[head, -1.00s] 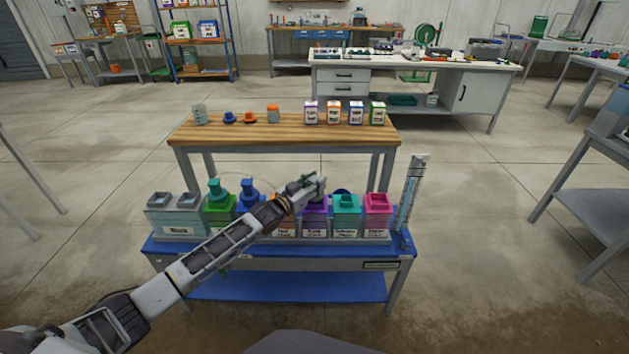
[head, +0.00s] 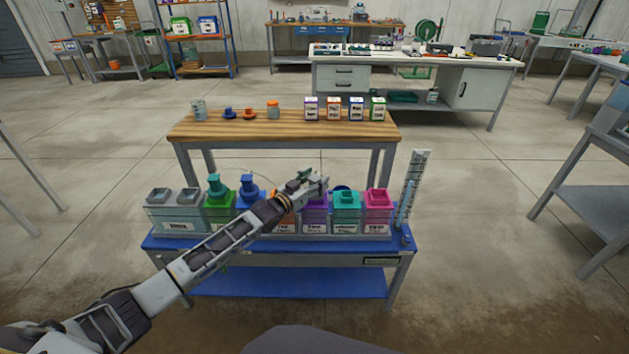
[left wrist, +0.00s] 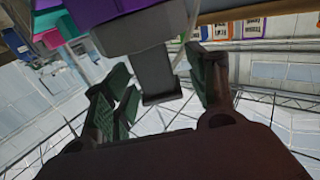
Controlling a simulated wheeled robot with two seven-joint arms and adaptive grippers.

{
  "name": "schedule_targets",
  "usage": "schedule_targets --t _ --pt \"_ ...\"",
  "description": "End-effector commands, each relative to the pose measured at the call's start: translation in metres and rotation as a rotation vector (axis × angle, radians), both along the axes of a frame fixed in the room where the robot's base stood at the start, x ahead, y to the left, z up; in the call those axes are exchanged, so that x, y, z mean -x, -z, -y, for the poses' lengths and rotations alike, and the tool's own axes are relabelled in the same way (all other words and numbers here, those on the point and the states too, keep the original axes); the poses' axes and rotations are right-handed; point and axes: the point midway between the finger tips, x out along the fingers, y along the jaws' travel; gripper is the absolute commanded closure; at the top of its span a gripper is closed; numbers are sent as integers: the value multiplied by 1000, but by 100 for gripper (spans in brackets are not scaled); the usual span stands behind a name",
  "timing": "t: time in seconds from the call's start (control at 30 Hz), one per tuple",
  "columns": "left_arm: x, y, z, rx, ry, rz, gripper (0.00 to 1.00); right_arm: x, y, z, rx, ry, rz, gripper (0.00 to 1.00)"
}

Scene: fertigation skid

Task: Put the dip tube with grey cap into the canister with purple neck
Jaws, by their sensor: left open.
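My left gripper (head: 315,181) is above the canister with purple neck (head: 315,215). In the left wrist view, its green-padded fingers (left wrist: 160,90) are apart, on either side of the narrow stem of the grey cap (left wrist: 155,70). The cap's wider part lies over the purple of the canister (left wrist: 95,10). A thin pale line, perhaps tubing, runs beside the cap. The dip tube below the cap is hidden, and I cannot tell how deep it sits. The gripper and forearm hide part of the purple neck in the head view. My right gripper is not in view.
Teal (head: 346,212) and pink (head: 377,212) canisters stand to the right. A clear measuring column (head: 412,190) rises at the bench's right end. Green (head: 217,208) and blue-capped canisters and a rinse holder (head: 175,222) stand left. A wooden table (head: 290,130) is behind.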

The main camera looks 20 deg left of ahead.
Motion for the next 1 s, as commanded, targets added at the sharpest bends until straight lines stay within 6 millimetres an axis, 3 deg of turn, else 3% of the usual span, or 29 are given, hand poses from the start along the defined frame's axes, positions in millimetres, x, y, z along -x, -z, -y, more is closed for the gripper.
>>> schedule_targets --t 0.43,1.0 --pt "7 1 -3 -1 -1 -2 42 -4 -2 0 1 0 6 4" --pt "45 1 -20 0 0 -2 42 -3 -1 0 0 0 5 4"
